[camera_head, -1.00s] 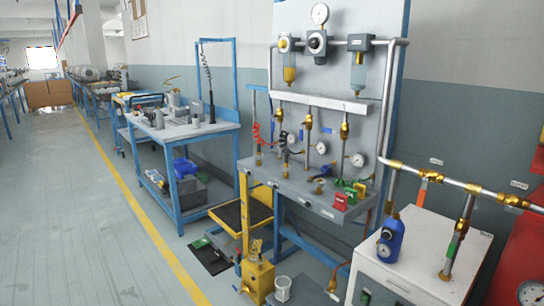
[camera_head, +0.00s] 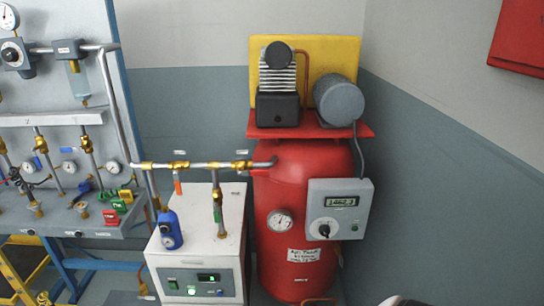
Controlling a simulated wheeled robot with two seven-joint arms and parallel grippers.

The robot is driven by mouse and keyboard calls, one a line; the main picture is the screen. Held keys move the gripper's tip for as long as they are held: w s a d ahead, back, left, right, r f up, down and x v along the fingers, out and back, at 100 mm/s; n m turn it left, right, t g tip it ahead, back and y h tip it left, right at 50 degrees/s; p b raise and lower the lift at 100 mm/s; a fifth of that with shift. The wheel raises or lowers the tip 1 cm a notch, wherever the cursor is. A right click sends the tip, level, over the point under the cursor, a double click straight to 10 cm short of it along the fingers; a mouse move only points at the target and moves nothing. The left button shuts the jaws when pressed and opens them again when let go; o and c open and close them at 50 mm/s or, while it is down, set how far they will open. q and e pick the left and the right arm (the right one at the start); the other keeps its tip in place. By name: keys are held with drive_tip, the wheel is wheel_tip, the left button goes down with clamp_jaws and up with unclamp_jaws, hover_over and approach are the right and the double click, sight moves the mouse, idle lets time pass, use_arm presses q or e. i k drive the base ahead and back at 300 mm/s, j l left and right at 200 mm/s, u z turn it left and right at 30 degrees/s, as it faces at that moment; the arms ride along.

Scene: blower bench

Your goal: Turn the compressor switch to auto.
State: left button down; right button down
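The compressor (camera_head: 290,185) is an upright red tank in the right half of the head view. A grey control box (camera_head: 350,187) is mounted on its front right side. The box carries a small display (camera_head: 341,202) with digits too small to read surely. Below it is a black rotary switch (camera_head: 324,231) on a pale round plate. The markings around the switch are too small to read, so I cannot tell its setting. Neither gripper is in view.
A pressure gauge (camera_head: 280,221) sits on the tank. A white cabinet (camera_head: 203,240) with lit displays stands left of it, with a pipe (camera_head: 208,165) above. A blue-framed bench panel (camera_head: 60,150) is further left. A red box (camera_head: 519,38) hangs on the right wall.

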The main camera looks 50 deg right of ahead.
sight(324, 230)
drive_tip(key=z, duration=2.1)
